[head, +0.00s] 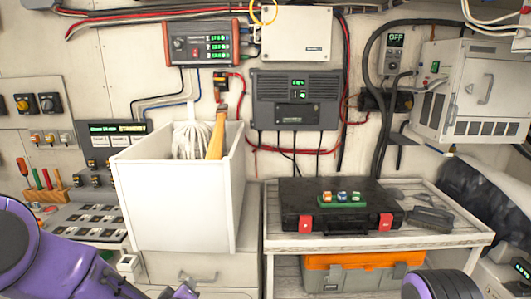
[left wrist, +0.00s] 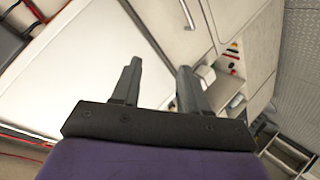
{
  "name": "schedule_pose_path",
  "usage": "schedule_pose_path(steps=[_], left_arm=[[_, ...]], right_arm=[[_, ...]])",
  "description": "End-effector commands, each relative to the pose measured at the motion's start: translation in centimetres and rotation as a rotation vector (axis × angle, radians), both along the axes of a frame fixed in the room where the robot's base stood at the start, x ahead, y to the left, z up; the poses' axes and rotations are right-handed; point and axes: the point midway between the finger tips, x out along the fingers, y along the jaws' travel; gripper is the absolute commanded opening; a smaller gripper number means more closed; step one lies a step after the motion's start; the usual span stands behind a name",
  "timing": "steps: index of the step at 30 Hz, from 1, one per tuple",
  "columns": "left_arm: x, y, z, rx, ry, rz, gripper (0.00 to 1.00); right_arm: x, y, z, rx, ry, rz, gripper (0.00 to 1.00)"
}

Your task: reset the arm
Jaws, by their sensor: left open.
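My left arm (head: 75,265) comes in purple at the lower left of the head view, below the white bin. My left gripper (left wrist: 160,75) shows in the left wrist view with its two dark fingers apart and nothing between them. Pale white panels lie beyond the fingers. In the head view the left fingers are not clearly seen at the bottom edge. A dark rounded part at the bottom right of the head view may be mine. My right gripper is not in view.
A white bin (head: 165,205) holds coiled rope (head: 192,140) and a wooden handle (head: 217,135). A black case (head: 335,215) lies on a pale bench (head: 460,225), with an orange-lidded toolbox (head: 350,262) below. A brush (head: 432,218) lies at right. Wall units and cables fill the back.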

Motion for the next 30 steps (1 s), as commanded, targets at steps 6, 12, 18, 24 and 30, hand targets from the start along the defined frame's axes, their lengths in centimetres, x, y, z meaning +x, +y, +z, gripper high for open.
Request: schedule_pose_path(steps=[6, 12, 18, 24, 30], left_arm=[[-10.6, 3.7, -13.4, 0.151, 0.27, -0.049, 0.44], [-22.6, 6.9, -22.2, 0.241, 0.552, -0.104, 0.44], [-31.8, 8.9, -27.2, 0.286, 0.778, -0.134, 0.44], [-34.1, 9.0, -28.3, 0.284, 0.83, -0.144, 0.44], [-34.1, 9.0, -28.3, 0.284, 0.83, -0.144, 0.44]], right_arm=[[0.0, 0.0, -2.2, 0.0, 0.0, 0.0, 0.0], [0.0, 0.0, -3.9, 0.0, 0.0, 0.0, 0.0], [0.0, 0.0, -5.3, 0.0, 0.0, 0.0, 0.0], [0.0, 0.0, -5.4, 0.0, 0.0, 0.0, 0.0], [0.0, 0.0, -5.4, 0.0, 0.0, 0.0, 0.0]])
